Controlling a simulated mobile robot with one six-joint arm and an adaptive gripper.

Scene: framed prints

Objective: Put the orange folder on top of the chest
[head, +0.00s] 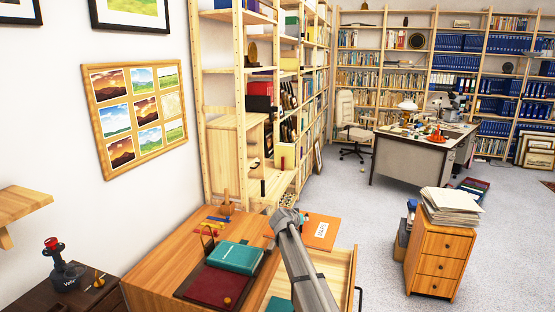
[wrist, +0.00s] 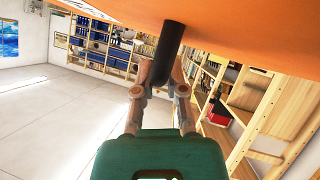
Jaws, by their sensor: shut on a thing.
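The orange folder (head: 321,233) has a white label and shows just right of the end of my arm in the head view, over the right side of a wooden chest (head: 152,283) with an open drawer (head: 341,267). In the wrist view the folder's flat orange face (wrist: 235,28) fills the top. My gripper (wrist: 164,70) is shut at the folder, with a dark cylindrical piece between its fingers touching the orange face. My arm covers part of the chest and drawer in the head view.
On the chest lie a teal book (head: 235,257), a maroon folder (head: 214,284) and small coloured items. A drawer cabinet (head: 439,262) bearing stacked papers (head: 451,205) stands at the right. Tall shelves (head: 240,90) rise behind. Open floor (head: 345,205) lies between.

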